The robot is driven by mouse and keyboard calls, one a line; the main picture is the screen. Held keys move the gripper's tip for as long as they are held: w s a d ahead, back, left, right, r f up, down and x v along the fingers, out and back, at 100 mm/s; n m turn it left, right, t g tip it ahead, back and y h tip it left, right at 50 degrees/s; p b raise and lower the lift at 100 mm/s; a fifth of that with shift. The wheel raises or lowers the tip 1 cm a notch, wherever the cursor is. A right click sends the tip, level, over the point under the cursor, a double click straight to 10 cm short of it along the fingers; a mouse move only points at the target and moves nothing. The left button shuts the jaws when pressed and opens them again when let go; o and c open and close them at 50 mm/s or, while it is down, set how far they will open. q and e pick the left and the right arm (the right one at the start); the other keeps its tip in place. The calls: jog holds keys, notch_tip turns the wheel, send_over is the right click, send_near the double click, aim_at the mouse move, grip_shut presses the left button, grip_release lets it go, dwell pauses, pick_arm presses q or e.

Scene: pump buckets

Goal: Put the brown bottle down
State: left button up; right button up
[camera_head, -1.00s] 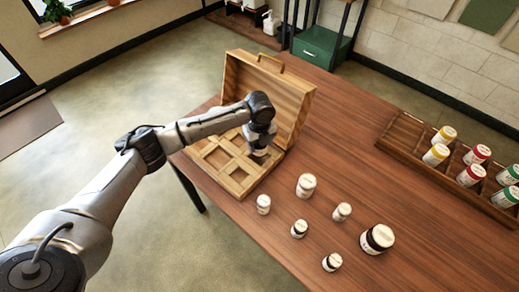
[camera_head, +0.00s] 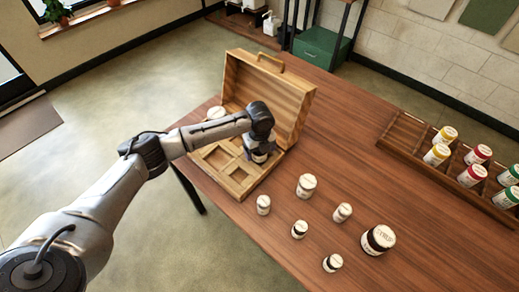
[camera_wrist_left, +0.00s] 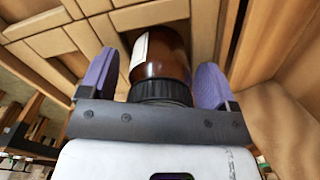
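The brown bottle (camera_wrist_left: 165,57), with a black cap and a pale label, is between the two purple fingers of my left gripper (camera_wrist_left: 158,80) in the left wrist view. A gap shows between the left finger and the bottle, so the gripper looks open around it. In the head view my left gripper (camera_head: 261,142) is low over the right part of the open wooden case (camera_head: 236,187), with the bottle (camera_head: 259,157) beneath it. The bottle's base is hidden, so I cannot tell whether it rests in a compartment. My right gripper is not in view.
A white-topped container (camera_head: 216,113) is in the back left of the case. The case's raised lid (camera_head: 285,95) stands close behind my gripper. Several small bottles (camera_head: 305,186) stand to the right, and a wooden rack (camera_head: 400,140) is farther right. Front compartments look empty.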

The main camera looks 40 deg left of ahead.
pick_arm(q)
jog(key=shift+r, duration=0.1)
notch_tip(320, 180, up, 12)
jog(key=shift+r+p, duration=0.1)
jog(key=shift+p, duration=0.7)
dwell(0.3)
